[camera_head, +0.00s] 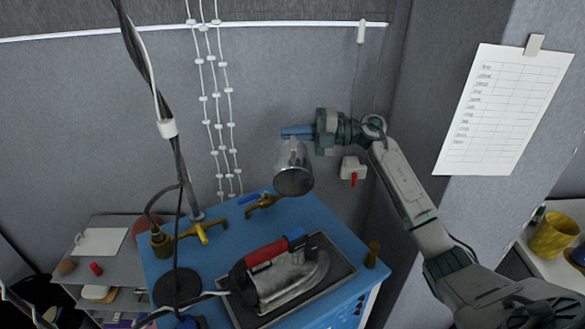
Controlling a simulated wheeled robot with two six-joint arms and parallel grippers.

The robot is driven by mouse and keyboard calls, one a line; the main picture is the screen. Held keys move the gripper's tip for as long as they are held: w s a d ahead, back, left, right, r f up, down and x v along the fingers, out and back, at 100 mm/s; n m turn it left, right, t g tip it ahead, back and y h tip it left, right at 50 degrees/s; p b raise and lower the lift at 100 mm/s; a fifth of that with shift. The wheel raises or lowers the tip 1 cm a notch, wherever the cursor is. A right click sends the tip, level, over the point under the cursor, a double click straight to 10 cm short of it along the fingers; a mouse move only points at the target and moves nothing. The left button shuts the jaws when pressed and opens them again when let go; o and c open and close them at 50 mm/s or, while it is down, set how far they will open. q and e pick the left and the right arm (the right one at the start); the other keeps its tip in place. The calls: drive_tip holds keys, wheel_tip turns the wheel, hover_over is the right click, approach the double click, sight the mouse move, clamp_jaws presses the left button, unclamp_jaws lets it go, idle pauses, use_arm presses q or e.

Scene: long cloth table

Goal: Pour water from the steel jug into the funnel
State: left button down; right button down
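The steel jug (293,167) is a shiny cylinder in the middle of the head view, above the back of the blue cabinet top. My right gripper (297,132), with blue fingers, is at the jug's upper end and appears shut on it. The jug's dark round end faces down and toward the camera; I cannot tell whether this is its mouth or base. No water is visible. I cannot clearly make out a funnel. A small brass piece (372,255) stands at the right edge of the blue top. My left gripper is not in view.
An iron with a red handle (266,252) rests on a dark tray on the blue cabinet top (318,215). Brass taps (203,233) and hanging cables (140,50) are on the left. A grey wall stands close behind. A yellow mug (553,236) is at far right.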

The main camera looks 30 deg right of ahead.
sight(292, 151)
drive_tip(key=shift+w+r, duration=0.1)
drive_tip(key=shift+s, duration=0.2)
drive_tip(key=s+a+f+n+b, duration=0.1)
drive_tip(key=b, duration=0.1)
drive_tip(key=s+f+n+b, duration=0.1)
drive_tip(key=s+f+b, duration=0.1)
drive_tip(key=shift+s+a, duration=0.1)
drive_tip(key=shift+a, duration=0.3)
drive_tip(key=shift+s+a+r+n+b, duration=0.2)
drive_tip(key=shift+s+a+n+b, duration=0.05)
drive_tip(key=shift+s+n+b, duration=0.25)
drive_tip(key=shift+s+a+r+n+b, duration=0.2)
drive_tip(key=shift+s+n+b, duration=0.2)
drive_tip(key=shift+s+n, duration=0.15)
drive_tip(key=shift+r, duration=0.15)
drive_tip(key=shift+s+a+f+n+b, duration=0.3)
drive_tip(key=shift+n+b, duration=0.25)
drive_tip(key=shift+b, duration=0.35)
drive_tip(key=shift+s+r, duration=0.1)
drive_tip(key=shift+s, duration=0.1)
